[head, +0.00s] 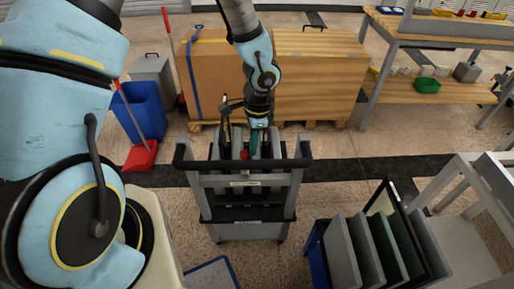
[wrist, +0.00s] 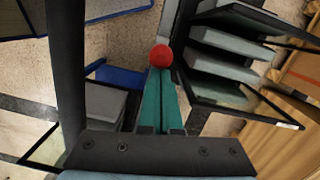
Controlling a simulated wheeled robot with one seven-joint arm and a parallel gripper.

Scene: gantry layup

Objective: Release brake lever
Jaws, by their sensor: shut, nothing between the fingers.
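The brake lever shows as a round red knob (head: 244,155) at the top of a grey rack cart (head: 240,181) in the head view. In the wrist view the red knob (wrist: 161,55) sits right at the ends of my fingers; its shaft is hidden. My gripper (head: 253,153) reaches down from above, just right of the knob. In the wrist view its teal fingers (wrist: 160,72) are closed together with nothing between them. The tips look close against the knob, but I cannot tell whether they touch.
Dark upright panels stand in the cart around my gripper. A second rack with grey and green panels (head: 341,254) stands at lower right. Floor is open beside the cart.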

